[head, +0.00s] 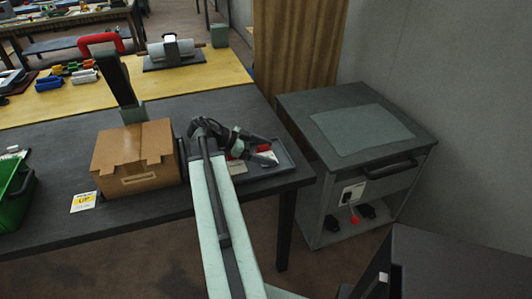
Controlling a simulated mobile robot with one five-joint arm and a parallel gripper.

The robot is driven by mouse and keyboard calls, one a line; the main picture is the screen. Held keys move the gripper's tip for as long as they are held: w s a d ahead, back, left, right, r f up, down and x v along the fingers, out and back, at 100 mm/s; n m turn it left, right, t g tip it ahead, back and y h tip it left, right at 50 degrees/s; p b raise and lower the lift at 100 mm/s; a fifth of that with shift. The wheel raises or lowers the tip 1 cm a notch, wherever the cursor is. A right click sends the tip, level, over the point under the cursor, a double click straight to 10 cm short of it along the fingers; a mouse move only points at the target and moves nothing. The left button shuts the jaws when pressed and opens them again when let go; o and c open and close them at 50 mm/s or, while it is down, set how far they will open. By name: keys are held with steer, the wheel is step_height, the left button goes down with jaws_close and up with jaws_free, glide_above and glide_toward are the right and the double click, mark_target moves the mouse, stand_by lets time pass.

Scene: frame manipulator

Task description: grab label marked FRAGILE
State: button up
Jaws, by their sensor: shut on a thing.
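My gripper (264,149) is over the dark tray (291,165) at the right end of the dark table. Its jaws are shut on a small red and white piece (264,148), which looks like a label. Its wording is too small to read, and the fingers hide part of it. A pale label (238,167) with some red near it lies at the tray's left side, partly behind my arm. Another label (84,202), white and yellow, lies flat on the table in front of the box; its print is not clear.
A closed cardboard box (135,160) stands just left of my arm. A green bin (15,190) is at the left edge. A grey cabinet (360,150) with a mat on top stands right of the table, across a narrow gap.

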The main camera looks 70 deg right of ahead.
mark_target(267, 156)
step_height(267, 156, up, 10)
steer(key=p, duration=0.9)
steer(key=shift+f, duration=0.2)
